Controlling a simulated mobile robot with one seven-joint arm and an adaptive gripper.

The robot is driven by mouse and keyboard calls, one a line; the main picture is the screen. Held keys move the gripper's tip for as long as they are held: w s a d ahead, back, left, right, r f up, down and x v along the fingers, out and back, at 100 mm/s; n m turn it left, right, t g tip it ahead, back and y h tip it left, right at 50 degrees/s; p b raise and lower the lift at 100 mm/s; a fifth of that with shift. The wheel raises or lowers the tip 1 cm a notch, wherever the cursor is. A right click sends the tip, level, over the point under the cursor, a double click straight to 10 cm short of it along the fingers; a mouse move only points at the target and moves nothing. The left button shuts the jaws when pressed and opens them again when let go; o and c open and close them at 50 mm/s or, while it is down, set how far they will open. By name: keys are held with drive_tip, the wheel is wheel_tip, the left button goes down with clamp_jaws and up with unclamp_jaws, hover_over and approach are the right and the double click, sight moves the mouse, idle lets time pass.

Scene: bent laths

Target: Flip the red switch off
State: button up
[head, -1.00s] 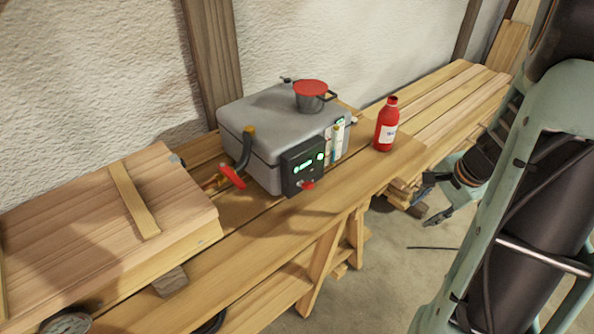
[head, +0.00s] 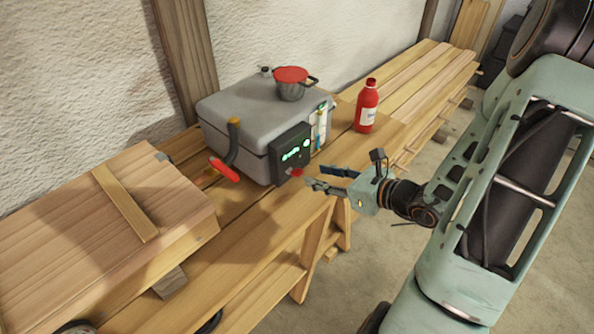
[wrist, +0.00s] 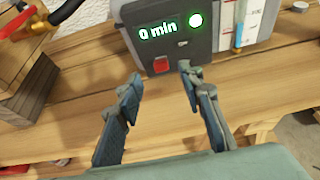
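The red switch (head: 297,172) sits low on the front of a dark control panel (head: 290,148) on a grey box (head: 240,135). In the wrist view the red switch (wrist: 161,65) shows just beyond and between my fingertips, below a lit green display (wrist: 158,31) reading "0 min". My gripper (head: 318,179) is in front of the panel, close to the switch. In the wrist view my gripper (wrist: 158,80) is open, with its two fingers apart and nothing between them. I cannot tell whether a fingertip touches the switch.
A red-handled valve on a bent pipe (head: 230,160) stands left of the panel. A red bottle (head: 367,108) stands on the bench (head: 265,225) to the right.

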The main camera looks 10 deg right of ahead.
sight(300, 171)
drive_tip(key=x, duration=0.8)
drive_tip(key=shift+w+a+f, duration=0.1)
drive_tip(key=shift+w+f, duration=0.05)
clamp_jaws()
